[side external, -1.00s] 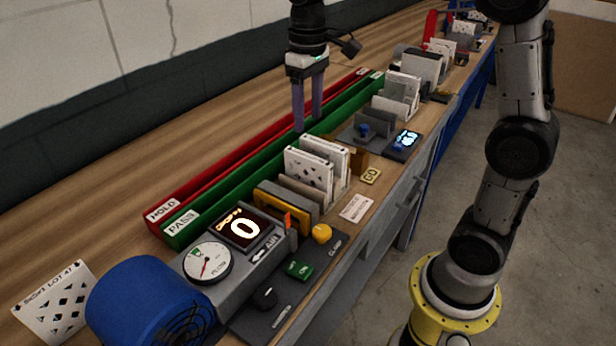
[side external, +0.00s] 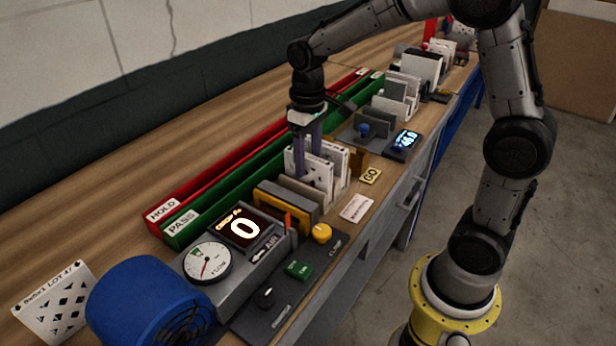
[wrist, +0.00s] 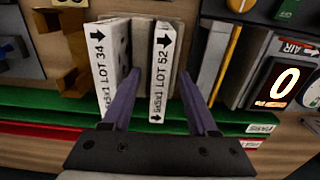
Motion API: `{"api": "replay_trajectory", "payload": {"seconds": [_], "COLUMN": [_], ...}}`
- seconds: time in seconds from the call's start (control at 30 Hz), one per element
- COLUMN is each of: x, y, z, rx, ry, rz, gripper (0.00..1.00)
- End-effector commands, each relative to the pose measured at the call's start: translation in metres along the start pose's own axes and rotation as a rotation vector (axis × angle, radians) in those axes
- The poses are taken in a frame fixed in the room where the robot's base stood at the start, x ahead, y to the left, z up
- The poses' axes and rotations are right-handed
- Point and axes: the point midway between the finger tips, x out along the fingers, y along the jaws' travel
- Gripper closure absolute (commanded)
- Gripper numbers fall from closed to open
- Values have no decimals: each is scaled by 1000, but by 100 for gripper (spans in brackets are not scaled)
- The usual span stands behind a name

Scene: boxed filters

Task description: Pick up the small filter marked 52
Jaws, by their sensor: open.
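The filter marked LOT 52 (wrist: 160,80) is a thin white card-like box standing upright in the wrist view. In the side view it appears to be the nearer white filter (side external: 306,172), with dark diamond shapes on its face. My gripper (wrist: 160,74) is open, its two purple fingers on either side of the 52 filter with gaps showing. The left finger reaches between it and the filter marked LOT 34 (wrist: 103,65). In the side view my gripper (side external: 307,165) is low at the filters' tops, and the fingers partly cover them. Contact cannot be told.
Grey-beige panels (side external: 300,192) stand close beside the filters. A display reading 0 (side external: 244,228) and a gauge (side external: 207,262) are on the near side. The green PASS rail (side external: 215,205) and red HOLD rail (side external: 200,185) run behind. A brown block (side external: 358,162) stands beyond the filters.

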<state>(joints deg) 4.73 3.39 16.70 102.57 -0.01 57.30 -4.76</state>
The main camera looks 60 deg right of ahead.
Motion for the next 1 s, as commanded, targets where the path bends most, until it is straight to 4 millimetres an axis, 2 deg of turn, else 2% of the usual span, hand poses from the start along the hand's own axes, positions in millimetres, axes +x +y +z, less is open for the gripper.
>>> {"api": "replay_trajectory", "payload": {"seconds": [0.1, 0.13, 0.43, 1.0], "x": [0, 0, 0, -1], "y": [0, 0, 0, 0], "z": [0, 0, 0, 0], "rx": [0, 0, 0, 0], "ry": [0, 0, -1, 0], "rz": [0, 0, 0, 0], "gripper": [40, 44, 98, 100]}}
